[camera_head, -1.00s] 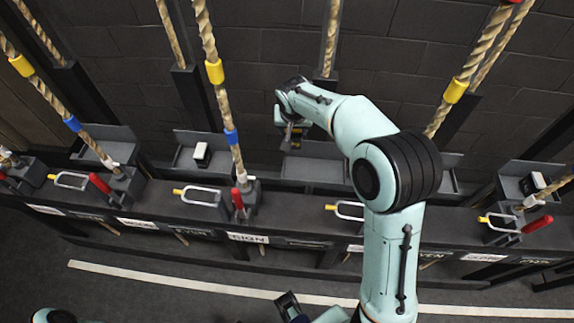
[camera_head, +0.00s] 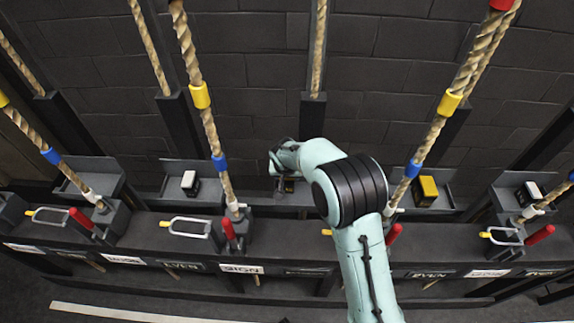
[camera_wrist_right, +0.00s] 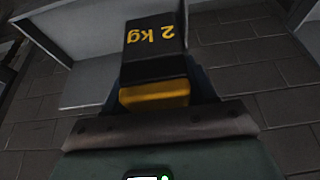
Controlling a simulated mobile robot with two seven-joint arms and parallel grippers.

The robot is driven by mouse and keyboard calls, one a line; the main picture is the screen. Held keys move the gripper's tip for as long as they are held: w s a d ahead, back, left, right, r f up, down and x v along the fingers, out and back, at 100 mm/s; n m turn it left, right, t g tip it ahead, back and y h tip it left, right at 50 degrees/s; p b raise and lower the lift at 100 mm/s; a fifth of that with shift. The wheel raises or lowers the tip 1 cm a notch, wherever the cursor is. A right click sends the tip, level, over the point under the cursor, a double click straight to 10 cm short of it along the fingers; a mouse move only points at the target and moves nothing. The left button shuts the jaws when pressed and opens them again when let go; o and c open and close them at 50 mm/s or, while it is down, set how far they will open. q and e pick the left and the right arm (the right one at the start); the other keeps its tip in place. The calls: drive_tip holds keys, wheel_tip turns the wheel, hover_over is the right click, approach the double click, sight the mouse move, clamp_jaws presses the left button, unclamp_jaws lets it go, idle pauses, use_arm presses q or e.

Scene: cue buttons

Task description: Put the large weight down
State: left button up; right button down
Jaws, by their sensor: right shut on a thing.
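A black weight (camera_wrist_right: 155,55) with yellow "2 kg" lettering and a yellow end (camera_wrist_right: 155,95) is held by my right gripper (camera_wrist_right: 160,82) in the right wrist view. A grey tray (camera_wrist_right: 85,60) lies beyond it there; I cannot tell whether the weight touches it. In the head view my right gripper (camera_head: 284,188) is over the middle grey tray (camera_head: 310,199), and the weight is mostly hidden by my arm. My left gripper is not in view.
Another yellow-faced weight (camera_head: 426,190) sits in a tray to the right. White-topped weights (camera_head: 190,183) and (camera_head: 528,193) sit in other trays. Thick ropes (camera_head: 205,110) with yellow and blue bands hang in front of the trays. Red levers (camera_head: 229,230) stick out along the front ledge.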

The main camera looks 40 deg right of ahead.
drive_tip(key=shift+w+f+b, duration=0.15)
drive_tip(key=shift+f+b, duration=0.2)
drive_tip(key=shift+f, duration=2.35)
drive_tip(key=shift+f, duration=0.1)
drive_tip(key=c, duration=0.6)
unclamp_jaws()
drive_tip(key=shift+f, duration=0.2)
drive_tip(key=shift+c, duration=0.2)
drive_tip(key=shift+s, duration=0.2)
drive_tip(key=shift+r, duration=0.1)
drive_tip(key=shift+a+r, duration=0.1)
drive_tip(key=shift+r, duration=0.2)
drive_tip(key=p+v, duration=0.1)
drive_tip(key=v, duration=1)
drive_tip(key=shift+s+r+p, duration=0.15)
drive_tip(key=shift+r+p, duration=0.05)
drive_tip(key=shift+p, duration=0.2)
drive_tip(key=shift+a, duration=0.1)
